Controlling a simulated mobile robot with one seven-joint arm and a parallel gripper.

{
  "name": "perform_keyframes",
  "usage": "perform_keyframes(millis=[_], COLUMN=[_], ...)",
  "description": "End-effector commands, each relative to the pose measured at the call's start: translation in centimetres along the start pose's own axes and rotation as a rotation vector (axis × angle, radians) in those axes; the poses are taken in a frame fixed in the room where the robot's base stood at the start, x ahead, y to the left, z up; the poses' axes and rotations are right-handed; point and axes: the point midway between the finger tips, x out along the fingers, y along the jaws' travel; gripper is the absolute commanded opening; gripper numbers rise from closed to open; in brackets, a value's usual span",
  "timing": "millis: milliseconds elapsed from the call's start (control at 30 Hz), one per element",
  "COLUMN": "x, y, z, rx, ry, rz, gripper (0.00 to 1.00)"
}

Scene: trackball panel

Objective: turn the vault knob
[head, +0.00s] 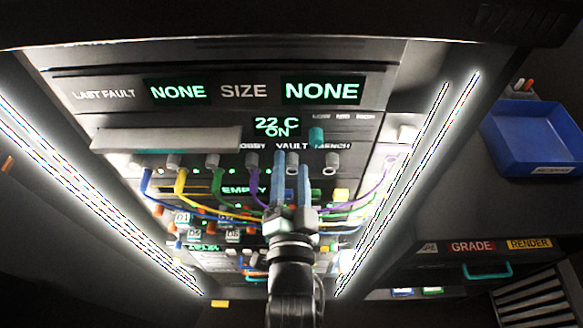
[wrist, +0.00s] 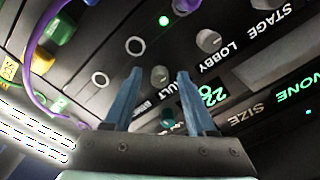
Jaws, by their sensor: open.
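The vault knob (wrist: 158,77) is a small grey round knob on the dark panel. In the wrist view it shows between my two fingertips, near the partly covered VAULT label. In the head view the VAULT label (head: 291,146) shows just above my fingertips, and my fingers hide much of the knob. My gripper (head: 291,160) is open, with its blue fingers pointing at the panel; it also shows in the wrist view (wrist: 159,72). One finger lies on each side of the knob in the picture. I cannot tell whether the fingers touch it.
The lobby knob (wrist: 208,40) is beside the vault knob. Coloured cables (head: 180,185) hang across the panel around my gripper. A grey ledge (head: 170,139) juts out at the left. Bright light strips flank the panel. A blue bin (head: 535,135) is at the right.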

Motion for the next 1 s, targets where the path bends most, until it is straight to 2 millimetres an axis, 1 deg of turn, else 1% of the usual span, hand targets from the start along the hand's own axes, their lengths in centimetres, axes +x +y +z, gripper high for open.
perform_keyframes(millis=[67, 100, 167, 300, 367, 400, 767, 1000], x=[-0.02, -0.02, -0.03, -0.04, -0.04, -0.04, -0.05, -0.05], y=[0.01, 0.01, 0.01, 0.0, 0.0, 0.0, 0.02, 0.09], z=[0.0, 0.0, 0.0, 0.0, 0.0, 0.0, 0.01, 0.02], rx=[0.0, 0.0, 0.0, 0.0, 0.0, 0.0, -0.018, -0.121], ry=[0.0, 0.0, 0.0, 0.0, 0.0, 0.0, 0.0, 0.001], rz=[0.0, 0.0, 0.0, 0.0, 0.0, 0.0, 0.0, 0.0], gripper=[0.56, 0.49, 0.39, 0.13, 0.03, 0.0, 0.0, 0.0])
